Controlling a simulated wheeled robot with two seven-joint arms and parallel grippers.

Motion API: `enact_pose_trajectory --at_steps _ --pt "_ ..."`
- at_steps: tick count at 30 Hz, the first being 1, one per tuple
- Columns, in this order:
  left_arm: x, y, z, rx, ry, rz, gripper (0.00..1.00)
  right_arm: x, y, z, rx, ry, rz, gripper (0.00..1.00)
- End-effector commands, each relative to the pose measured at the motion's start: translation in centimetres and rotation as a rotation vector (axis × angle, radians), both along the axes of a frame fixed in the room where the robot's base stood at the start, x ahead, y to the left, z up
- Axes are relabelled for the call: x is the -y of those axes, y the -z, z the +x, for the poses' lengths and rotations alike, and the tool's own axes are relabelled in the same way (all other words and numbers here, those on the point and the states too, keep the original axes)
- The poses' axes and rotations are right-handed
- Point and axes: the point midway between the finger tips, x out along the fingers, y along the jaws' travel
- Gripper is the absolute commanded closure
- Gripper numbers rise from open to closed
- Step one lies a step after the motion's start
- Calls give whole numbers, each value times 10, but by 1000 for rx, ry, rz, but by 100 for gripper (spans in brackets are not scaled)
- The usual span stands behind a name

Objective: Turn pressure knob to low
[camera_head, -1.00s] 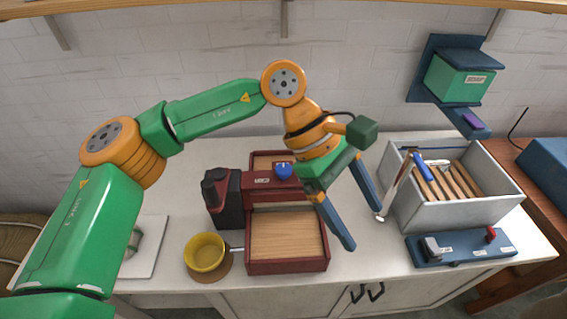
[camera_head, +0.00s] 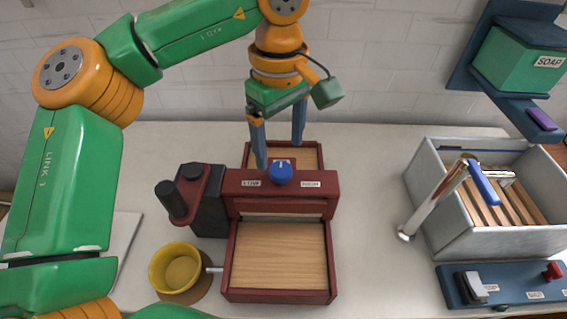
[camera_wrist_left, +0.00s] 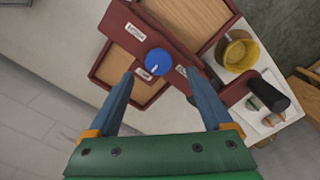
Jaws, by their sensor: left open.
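The blue pressure knob (camera_head: 281,171) sits on the top of the dark red press (camera_head: 236,181), between two small white labels. A pale pointer mark shows on the knob, toward the back in the head view. The knob also shows in the left wrist view (camera_wrist_left: 159,62), ahead of the fingertips. My left gripper (camera_head: 280,156) is open above the back part of the press, its blue fingers pointing down. In the left wrist view the open fingers (camera_wrist_left: 168,82) stand either side of the knob, apart from it. My right gripper is not in view.
A dark grey block with a handle (camera_head: 186,200) stands left of the press. A yellow cup (camera_head: 178,268) is at the front left. At right are a grey sink (camera_head: 447,205) with a tap (camera_head: 437,200) and a blue switch panel (camera_head: 515,284). Clear counter lies between press and sink.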

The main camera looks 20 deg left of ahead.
Motion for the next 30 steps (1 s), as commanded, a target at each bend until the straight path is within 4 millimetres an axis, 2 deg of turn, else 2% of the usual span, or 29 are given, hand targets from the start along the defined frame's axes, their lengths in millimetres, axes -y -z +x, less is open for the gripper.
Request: enact_pose_trajectory --at_steps 4,9,16,17,26,30 --pt "0 29 -1 -4 2 1 16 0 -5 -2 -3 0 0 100" --pt "0 50 0 -2 0 0 16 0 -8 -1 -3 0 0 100" --pt "0 53 0 0 0 -1 16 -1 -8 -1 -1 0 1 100" --pt "0 53 0 0 0 -1 19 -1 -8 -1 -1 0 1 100" --pt "0 53 0 0 0 -1 100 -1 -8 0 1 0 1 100" --pt "0 53 0 0 -4 -1 100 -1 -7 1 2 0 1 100"
